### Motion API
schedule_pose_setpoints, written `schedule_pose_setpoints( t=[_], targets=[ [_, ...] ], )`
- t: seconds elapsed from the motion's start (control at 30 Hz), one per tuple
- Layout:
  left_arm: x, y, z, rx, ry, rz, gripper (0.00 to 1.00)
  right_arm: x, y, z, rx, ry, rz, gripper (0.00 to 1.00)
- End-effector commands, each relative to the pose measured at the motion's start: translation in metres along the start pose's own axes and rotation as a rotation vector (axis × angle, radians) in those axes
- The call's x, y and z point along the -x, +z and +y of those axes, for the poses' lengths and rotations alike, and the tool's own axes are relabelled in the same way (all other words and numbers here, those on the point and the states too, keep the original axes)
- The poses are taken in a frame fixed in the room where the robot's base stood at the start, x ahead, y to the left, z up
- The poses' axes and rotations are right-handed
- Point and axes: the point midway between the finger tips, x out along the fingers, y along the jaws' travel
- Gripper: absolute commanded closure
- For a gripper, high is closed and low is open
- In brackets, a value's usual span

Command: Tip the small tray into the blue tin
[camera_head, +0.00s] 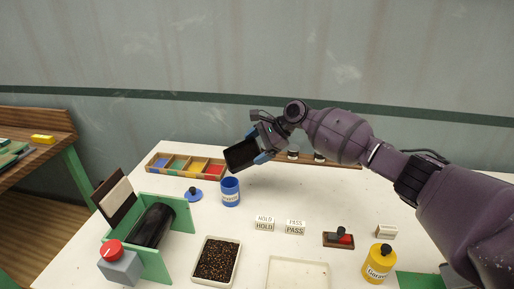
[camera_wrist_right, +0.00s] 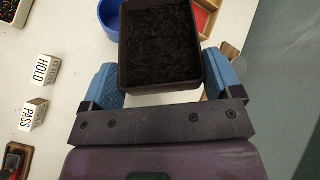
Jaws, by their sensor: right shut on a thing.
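My right gripper (camera_head: 257,149) is shut on the small tray (camera_head: 241,155), a dark box. It holds the tray above and slightly right of the blue tin, clear of the table. In the right wrist view, the small tray (camera_wrist_right: 160,48) lies between the two blue fingers and has dark granular stuff inside. The blue tin (camera_head: 230,193) stands upright on the white table with a pale label on its front. Its rim also shows in the right wrist view (camera_wrist_right: 107,18), partly hidden behind the tray. My left gripper is not in view.
A divided wooden box (camera_head: 186,167) stands behind. A green stand with a black drum (camera_head: 152,226), a tray of dark grains (camera_head: 216,260), HOLD and PASS blocks (camera_head: 264,224) and a yellow tin (camera_head: 379,264) stand nearer.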

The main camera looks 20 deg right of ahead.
Motion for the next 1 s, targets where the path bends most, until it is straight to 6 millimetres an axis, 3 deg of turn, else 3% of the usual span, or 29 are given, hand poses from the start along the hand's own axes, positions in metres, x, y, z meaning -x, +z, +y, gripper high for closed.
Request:
schedule_pose_setpoints(
  t=[1.0],
  targets=[
    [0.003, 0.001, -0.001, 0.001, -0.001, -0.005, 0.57, 0.004, 0.020, 0.003, 0.158, -0.065, 0.168, 0.40]
  ],
)
